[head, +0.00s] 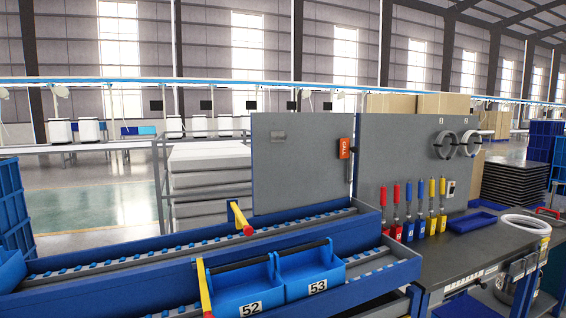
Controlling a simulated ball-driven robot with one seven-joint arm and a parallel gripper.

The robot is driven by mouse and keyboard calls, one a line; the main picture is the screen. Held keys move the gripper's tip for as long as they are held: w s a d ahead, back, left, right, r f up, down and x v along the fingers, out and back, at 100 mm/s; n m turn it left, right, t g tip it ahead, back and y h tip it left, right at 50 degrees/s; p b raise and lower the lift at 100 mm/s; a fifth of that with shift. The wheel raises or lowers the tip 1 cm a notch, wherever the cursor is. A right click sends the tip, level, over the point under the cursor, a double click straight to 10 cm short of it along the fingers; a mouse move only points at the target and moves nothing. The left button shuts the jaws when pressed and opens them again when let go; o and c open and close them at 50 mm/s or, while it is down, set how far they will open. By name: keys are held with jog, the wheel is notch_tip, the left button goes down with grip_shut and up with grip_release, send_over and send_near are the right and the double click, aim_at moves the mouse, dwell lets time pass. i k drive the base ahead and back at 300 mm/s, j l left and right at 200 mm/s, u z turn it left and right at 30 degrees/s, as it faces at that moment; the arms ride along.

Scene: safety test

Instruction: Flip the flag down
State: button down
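A small red-orange plate with white lettering, which looks like the flag (345,148), is in the head view right of centre. It is at the right edge of a grey upright panel (297,175), in its upper part. The plate stands up, and a small dark piece shows just below it at the panel's edge. The lettering is too small to read surely. My gripper is not in view.
Below the panel, a blue sloped rack (130,270) holds two blue bins (310,272) marked 52 and 53. Right, a tool board (405,150) with several coloured-handled tools stands behind a dark workbench (465,255).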

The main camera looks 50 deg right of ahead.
aim_at(347, 150)
jog(key=z, duration=1.55)
